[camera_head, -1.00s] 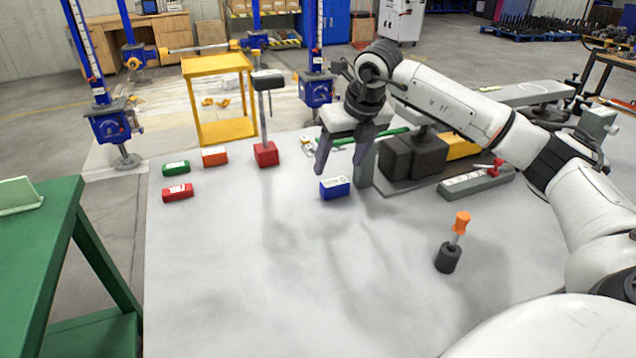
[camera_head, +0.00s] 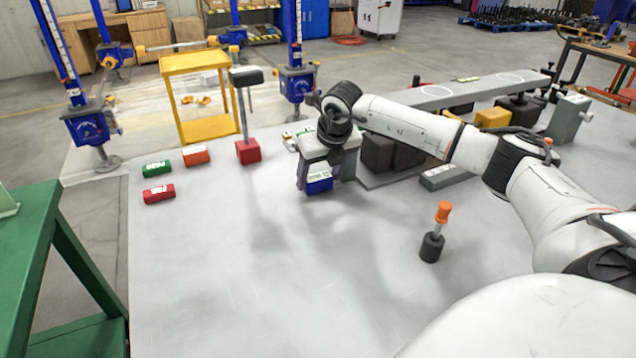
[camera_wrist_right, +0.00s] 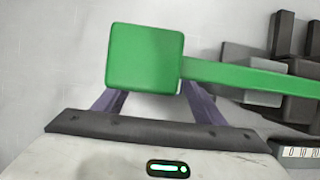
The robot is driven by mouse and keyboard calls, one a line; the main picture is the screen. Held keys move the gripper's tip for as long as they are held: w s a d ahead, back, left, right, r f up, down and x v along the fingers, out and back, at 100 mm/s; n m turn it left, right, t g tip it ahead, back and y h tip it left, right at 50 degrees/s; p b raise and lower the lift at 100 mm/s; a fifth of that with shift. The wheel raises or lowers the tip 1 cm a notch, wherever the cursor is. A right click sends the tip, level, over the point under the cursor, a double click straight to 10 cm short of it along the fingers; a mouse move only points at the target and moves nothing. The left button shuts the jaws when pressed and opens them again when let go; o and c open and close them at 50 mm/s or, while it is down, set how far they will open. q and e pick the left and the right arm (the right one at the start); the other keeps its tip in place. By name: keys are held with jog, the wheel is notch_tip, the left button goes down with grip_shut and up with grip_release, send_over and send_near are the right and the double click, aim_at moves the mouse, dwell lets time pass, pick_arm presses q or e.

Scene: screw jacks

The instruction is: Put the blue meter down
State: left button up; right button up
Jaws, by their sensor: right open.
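The blue meter (camera_head: 319,185) is a small blue block with a pale top, low at the grey work surface in the head view. My right gripper (camera_head: 324,178) is over it, with its fingers around or just beside it. The jaws are open. The gripper body hides part of the meter, so I cannot tell whether a finger touches it. In the right wrist view a green block with a long bar (camera_wrist_right: 146,57) covers the space between my fingers (camera_wrist_right: 155,100). The blue meter does not show there. My left gripper is not in view.
Red (camera_head: 159,193), green (camera_head: 156,168) and orange (camera_head: 196,155) blocks lie at the left. A dark-headed mallet-like tool stands on a red base (camera_head: 248,151). An orange-handled screwdriver stands in a black holder (camera_head: 432,248). The front middle of the grey surface (camera_head: 250,270) is clear.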

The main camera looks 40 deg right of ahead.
jog(key=c, duration=0.9)
jog(key=shift+c, duration=0.8)
jog(key=shift+r, duration=0.2)
